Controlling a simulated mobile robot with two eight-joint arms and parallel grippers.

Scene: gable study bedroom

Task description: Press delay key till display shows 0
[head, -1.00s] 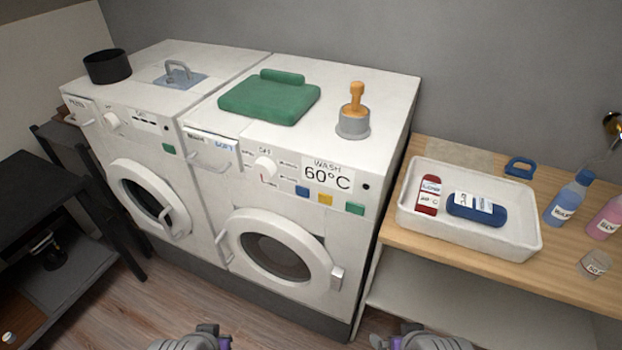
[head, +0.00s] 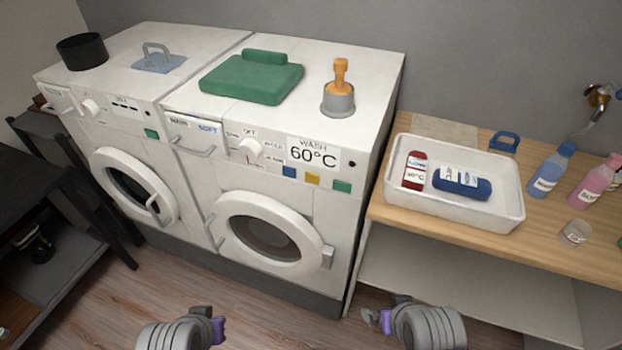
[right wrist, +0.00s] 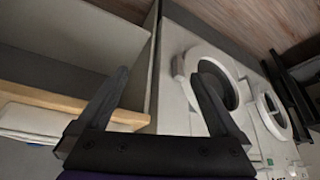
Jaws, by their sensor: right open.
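The right washing machine (head: 290,205) has a white display (head: 313,154) reading "WASH 60°C". Below the display are a blue key (head: 289,171), a yellow key (head: 312,178) and a green key (head: 342,186). I cannot read which one is the delay key. A round white knob (head: 250,149) sits left of the display. My right gripper (right wrist: 158,75) is open and empty, low in front of the machine and apart from the keys. My left gripper (head: 210,314) is low in front of the machines; its jaws cannot be made out.
A second washer (head: 120,140) stands left, with a black pot (head: 82,52) on top. A wooden shelf (head: 390,215) with a white tray (head: 455,215) stands right.

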